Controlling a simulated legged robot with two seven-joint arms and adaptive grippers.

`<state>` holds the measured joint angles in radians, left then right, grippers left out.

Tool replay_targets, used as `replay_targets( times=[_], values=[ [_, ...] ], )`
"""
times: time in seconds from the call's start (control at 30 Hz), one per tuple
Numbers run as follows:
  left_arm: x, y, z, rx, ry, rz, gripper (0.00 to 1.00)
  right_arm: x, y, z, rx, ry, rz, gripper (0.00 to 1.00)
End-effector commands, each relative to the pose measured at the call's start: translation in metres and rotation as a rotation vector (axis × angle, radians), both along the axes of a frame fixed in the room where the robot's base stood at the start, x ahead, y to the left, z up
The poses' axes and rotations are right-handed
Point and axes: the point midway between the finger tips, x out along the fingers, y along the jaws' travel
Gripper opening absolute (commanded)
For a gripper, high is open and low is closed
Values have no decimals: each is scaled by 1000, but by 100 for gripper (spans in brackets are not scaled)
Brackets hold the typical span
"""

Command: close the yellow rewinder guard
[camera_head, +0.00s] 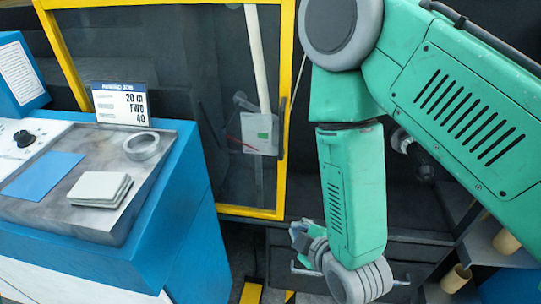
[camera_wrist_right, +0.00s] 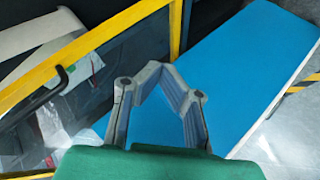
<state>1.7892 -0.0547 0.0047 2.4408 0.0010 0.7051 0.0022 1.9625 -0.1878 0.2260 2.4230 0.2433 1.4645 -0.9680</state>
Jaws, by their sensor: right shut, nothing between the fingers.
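The yellow guard (camera_head: 288,60) is a yellow-framed clear panel behind the blue cabinet in the head view. A dark bar handle (camera_head: 283,135) runs along its right edge. Through the panel show a white roll and a hanging tag. I cannot tell how far the guard stands open. In the right wrist view, the guard frame (camera_wrist_right: 92,58) crosses the upper left, with the handle (camera_wrist_right: 48,90) left of the fingers. My right gripper (camera_wrist_right: 160,70) is shut and empty, apart from the guard. In the head view the right gripper (camera_head: 301,236) is low, below the guard's bottom corner, partly hidden by my wrist.
The blue cabinet (camera_head: 190,215) stands left, with a grey tray holding a tape ring (camera_head: 141,146), pale pads (camera_head: 100,188) and a job sign (camera_head: 122,105). Shelves with cardboard cores (camera_head: 506,241) are at lower right. Floor shows right of the cabinet in the wrist view.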

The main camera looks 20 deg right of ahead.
Motion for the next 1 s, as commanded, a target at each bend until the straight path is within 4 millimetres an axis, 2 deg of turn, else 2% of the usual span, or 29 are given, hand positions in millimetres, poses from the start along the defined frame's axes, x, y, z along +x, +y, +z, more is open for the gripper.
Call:
replay_targets(
  times=[0.03,0.1,0.2,0.33,0.47,0.57,1.0],
  values=[
    [0,0,-6,0,0,0,43,15,12,22,-95,-127,61,0],
    [0,0,-10,0,0,0,43,29,24,53,-234,-282,119,0],
    [0,0,-13,0,0,0,43,38,36,90,-405,-451,156,0],
    [0,0,-15,0,0,0,43,40,44,118,-544,-569,165,0],
    [0,0,-15,0,0,0,43,45,46,127,-587,-604,163,0],
    [0,0,-15,0,0,0,43,57,46,128,-588,-605,161,0],
    [0,0,-16,0,0,0,43,143,47,127,-587,-601,162,0]
  ],
)
